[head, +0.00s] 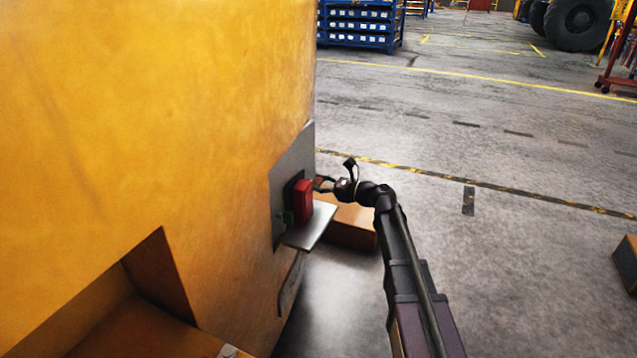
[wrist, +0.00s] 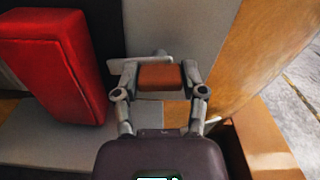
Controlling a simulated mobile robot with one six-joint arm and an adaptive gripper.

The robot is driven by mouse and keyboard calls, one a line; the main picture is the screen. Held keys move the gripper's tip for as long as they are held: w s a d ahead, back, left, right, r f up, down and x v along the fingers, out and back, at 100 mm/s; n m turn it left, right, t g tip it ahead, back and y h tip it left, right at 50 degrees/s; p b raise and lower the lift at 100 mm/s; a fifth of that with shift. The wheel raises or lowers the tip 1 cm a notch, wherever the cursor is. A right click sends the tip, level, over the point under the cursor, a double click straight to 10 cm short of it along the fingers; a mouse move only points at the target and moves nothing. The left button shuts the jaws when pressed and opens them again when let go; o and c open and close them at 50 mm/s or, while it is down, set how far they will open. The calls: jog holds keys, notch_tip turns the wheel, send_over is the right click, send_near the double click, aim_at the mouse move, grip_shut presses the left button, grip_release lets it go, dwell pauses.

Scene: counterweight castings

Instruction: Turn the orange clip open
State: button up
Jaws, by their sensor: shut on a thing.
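The orange clip (wrist: 160,77) shows in the wrist view as a small orange-brown block between my fingertips. My gripper (wrist: 158,84) is shut on it, one finger on each side. A pale grey bar lies just behind the clip, partly hidden by it and the fingers. In the head view my gripper (head: 322,184) reaches in from the right at the grey plate (head: 290,165) on the yellow casting. The clip cannot be made out there.
A red block (head: 303,202) sits left of my gripper, above a grey metal shelf (head: 312,228). The large yellow casting (head: 150,110) fills the left. A brown box (head: 350,228) stands on the floor below. Open floor lies to the right.

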jog(key=n, duration=0.4)
jog(key=shift+w+a+r, duration=0.1)
jog(key=shift+w+a, duration=0.1)
jog(key=shift+w, duration=0.1)
jog(key=n, duration=0.4)
jog(key=shift+n, duration=0.3)
jog(key=n, duration=0.3)
jog(key=shift+n, duration=0.3)
jog(key=shift+w+n, duration=0.1)
jog(key=shift+n, duration=1.9)
jog(key=o, duration=1.1)
jog(key=shift+o, duration=0.2)
